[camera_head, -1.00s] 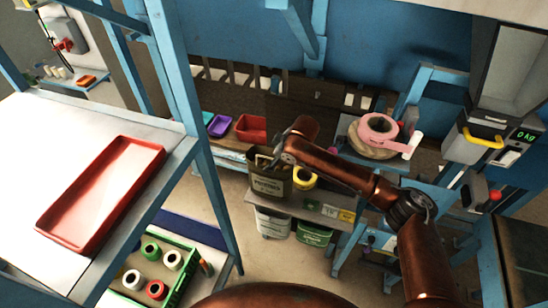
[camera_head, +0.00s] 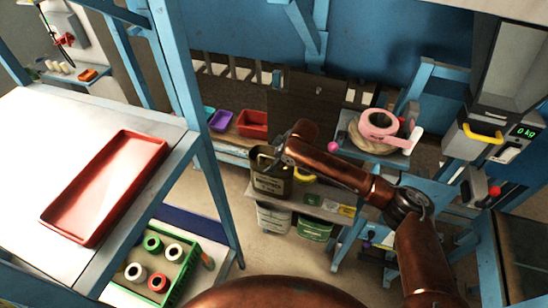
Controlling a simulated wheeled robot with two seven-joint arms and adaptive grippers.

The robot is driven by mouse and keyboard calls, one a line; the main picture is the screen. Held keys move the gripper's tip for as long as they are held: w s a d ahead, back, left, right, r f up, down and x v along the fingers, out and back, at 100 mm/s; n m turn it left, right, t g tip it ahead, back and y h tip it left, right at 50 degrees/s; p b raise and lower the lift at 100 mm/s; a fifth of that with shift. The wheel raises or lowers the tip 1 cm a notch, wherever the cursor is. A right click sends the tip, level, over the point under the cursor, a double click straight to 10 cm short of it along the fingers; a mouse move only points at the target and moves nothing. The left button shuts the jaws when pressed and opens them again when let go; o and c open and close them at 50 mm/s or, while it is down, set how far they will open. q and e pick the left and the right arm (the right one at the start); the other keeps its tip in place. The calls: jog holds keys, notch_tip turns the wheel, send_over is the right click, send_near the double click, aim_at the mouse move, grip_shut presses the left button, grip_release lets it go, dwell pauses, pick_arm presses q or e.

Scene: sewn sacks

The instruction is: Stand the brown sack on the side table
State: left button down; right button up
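The brown sack (camera_head: 271,184), dark with printed lettering on its front, is upright at the left end of a low grey side table (camera_head: 322,203) in the head view. I cannot tell whether its base rests on the tabletop. My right arm reaches in from the right, and my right gripper (camera_head: 277,161) is at the sack's upper edge. Its fingers are small and dark against the sack, so I cannot tell whether they grip it. My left gripper is not in view.
A yellow roll (camera_head: 305,174) sits beside the sack, partly behind my arm. Bins stand under the low table, including a green one (camera_head: 315,230). A red tray (camera_head: 105,188) lies on the white table at left.

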jog(key=v, duration=0.7)
jog(key=shift+r, duration=0.2)
jog(key=shift+d, duration=0.1)
